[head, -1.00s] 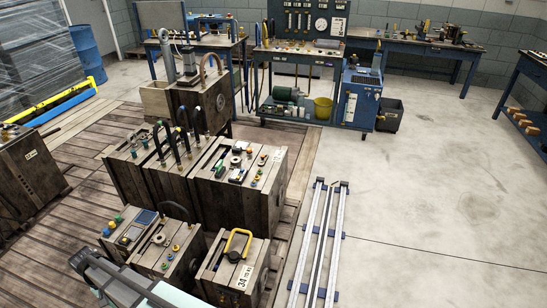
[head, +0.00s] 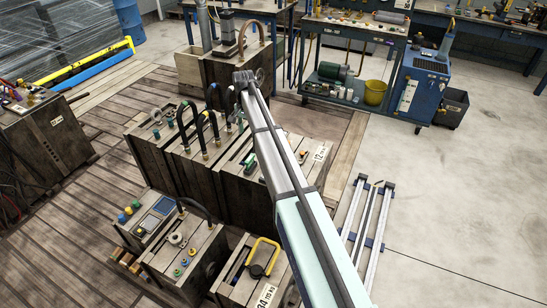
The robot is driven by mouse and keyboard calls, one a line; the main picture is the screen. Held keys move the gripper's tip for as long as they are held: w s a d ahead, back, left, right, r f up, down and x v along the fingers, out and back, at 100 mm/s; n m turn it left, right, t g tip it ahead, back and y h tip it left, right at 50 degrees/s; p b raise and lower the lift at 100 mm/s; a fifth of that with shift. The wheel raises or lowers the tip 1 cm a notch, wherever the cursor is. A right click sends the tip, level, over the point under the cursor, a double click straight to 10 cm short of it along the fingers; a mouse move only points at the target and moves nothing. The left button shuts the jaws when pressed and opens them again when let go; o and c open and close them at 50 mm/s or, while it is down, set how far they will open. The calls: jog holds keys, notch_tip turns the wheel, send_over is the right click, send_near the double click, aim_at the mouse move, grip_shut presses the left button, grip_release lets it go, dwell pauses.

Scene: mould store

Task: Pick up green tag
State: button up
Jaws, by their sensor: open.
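A small green item (head: 250,159) lies on top of the wooden-sided mould block (head: 240,190) marked 12, just left of my arm. It is too small to tell for certain that it is the green tag. My arm reaches up from the bottom right across this block and covers much of its right-hand top. My gripper (head: 244,78) is at the far end of the arm, in front of the rear block in the picture. It is open, small in view, and appears empty. It is beyond the green item in the picture, apart from it.
Black hoses (head: 203,128) arch up from the middle blocks. A front block (head: 240,280) carries a yellow handle (head: 263,257). A blue cart (head: 365,95) and a blue machine (head: 420,85) stand behind. Metal rails (head: 367,225) lie on clear floor at right.

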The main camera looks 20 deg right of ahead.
aim_at(250, 158)
notch_tip(250, 158, down, 12)
jog(key=shift+r+p, duration=0.1)
jog(key=shift+p, duration=1.05)
jog(key=shift+w+f+p, duration=0.15)
jog(key=shift+f+p, duration=0.3)
jog(key=shift+f, duration=0.9)
jog(key=shift+w+f+p, duration=0.1)
jog(key=shift+f+p, duration=0.3)
jog(key=shift+f, duration=0.9)
grip_shut()
